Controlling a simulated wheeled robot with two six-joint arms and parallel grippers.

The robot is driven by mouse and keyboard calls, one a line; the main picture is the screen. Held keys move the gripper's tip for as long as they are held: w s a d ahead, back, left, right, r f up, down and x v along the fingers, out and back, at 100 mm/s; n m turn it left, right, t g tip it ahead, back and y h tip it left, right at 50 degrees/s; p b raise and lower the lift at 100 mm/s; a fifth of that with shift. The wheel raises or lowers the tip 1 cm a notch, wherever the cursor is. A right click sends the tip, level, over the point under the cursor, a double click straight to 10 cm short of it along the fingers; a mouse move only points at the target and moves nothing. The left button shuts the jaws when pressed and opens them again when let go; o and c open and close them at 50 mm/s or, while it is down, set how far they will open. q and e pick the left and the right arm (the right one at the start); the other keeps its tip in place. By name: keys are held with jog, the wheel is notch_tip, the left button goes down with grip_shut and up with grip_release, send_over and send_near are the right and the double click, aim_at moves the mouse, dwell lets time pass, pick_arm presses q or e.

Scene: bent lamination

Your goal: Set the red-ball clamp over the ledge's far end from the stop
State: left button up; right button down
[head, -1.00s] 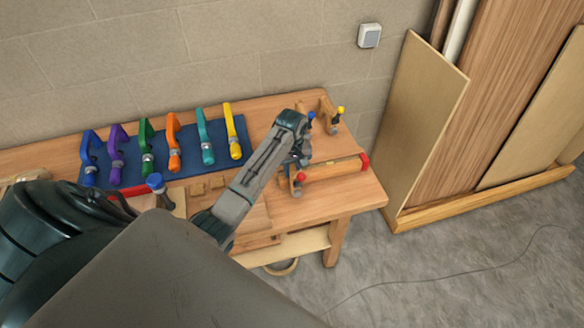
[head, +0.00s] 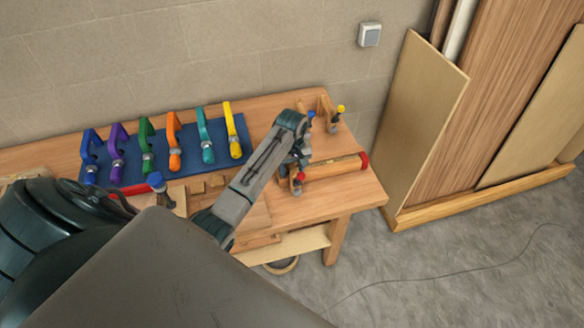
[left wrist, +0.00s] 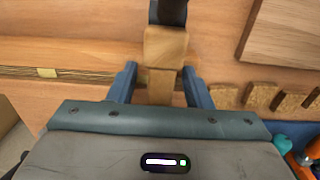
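A small wooden clamp with a red ball (head: 300,176) stands on the bench at the left end of the wooden ledge (head: 335,167). A red end piece (head: 364,160) marks the ledge's right end. My left gripper (head: 301,155) is low over the clamp, partly hiding it. In the left wrist view, the fingers of my left gripper (left wrist: 160,86) stand apart on either side of a wooden clamp part (left wrist: 165,50). A gap shows on the left side; contact on the right is unclear. The red ball is not visible there.
A blue mat (head: 185,178) holds a row of coloured clamps at the left. Blue-ball (head: 311,115) and yellow-ball (head: 340,109) clamps stand behind the ledge. Small brown blocks (left wrist: 260,96) lie beside the gripper. The bench's front right corner is clear.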

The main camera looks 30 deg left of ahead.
pick_arm(q)
notch_tip(320, 180, up, 8)
jog(key=b, duration=0.3)
jog(key=shift+r+p, duration=0.9)
jog(key=shift+p, duration=0.1)
jog(key=shift+r+p, duration=0.55)
jog(key=shift+w, duration=0.1)
